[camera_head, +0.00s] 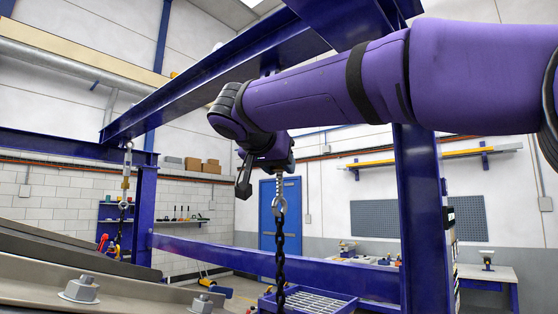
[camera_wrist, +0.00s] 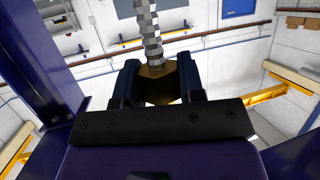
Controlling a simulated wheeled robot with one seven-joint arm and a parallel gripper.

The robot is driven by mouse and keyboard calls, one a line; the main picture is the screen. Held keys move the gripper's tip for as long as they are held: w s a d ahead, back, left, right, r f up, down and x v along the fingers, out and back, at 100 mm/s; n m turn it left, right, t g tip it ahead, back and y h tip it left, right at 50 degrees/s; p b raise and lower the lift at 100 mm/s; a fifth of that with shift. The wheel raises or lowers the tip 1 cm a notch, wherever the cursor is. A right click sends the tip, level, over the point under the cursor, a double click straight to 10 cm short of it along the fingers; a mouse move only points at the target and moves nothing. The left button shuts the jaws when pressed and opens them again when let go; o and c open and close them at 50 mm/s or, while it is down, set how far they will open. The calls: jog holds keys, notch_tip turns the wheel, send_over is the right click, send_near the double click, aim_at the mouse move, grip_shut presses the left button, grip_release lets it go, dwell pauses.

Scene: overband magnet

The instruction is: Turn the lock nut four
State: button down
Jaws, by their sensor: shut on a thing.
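In the wrist view, my gripper (camera_wrist: 158,78) has its two dark fingers on either side of a brass-coloured lock nut (camera_wrist: 157,92), shut on it. A grey threaded rod (camera_wrist: 149,32) runs from the nut toward the top of that view. In the head view, my gripper (camera_head: 264,168) is at the hanging rod under the blue overhead beam, and the nut is hidden behind it. Below it show the rod's thread (camera_head: 280,185), an eye (camera_head: 279,206) and a dark chain (camera_head: 280,248) hanging down. I cannot read a number on the nut.
A blue post (camera_head: 419,215) stands close to the right of my gripper, and a blue beam (camera_head: 240,75) passes above. Another hanger with a chain (camera_head: 126,185) is at the left. A grey sloped metal part with large bolts (camera_head: 80,289) fills the lower left.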

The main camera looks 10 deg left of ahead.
jog(key=shift+f+m+g+h, duration=0.1)
jog(key=shift+m+g+h, duration=0.4)
jog(key=shift+m+h, duration=0.7)
jog(key=shift+a+h, duration=0.1)
jog(key=shift+h, duration=0.3)
jog(key=c, duration=1.1)
grip_release()
jog(key=shift+m+g+h, duration=0.3)
jog(key=shift+m, duration=0.2)
jog(key=o, duration=0.5)
jog(key=shift+d, duration=0.2)
jog(key=shift+c, duration=0.2)
jog(key=shift+a, duration=0.1)
jog(key=s+a, duration=0.4)
jog(key=s, duration=0.2)
jog(key=shift+s+a, duration=0.15)
jog(key=shift+s, duration=0.2)
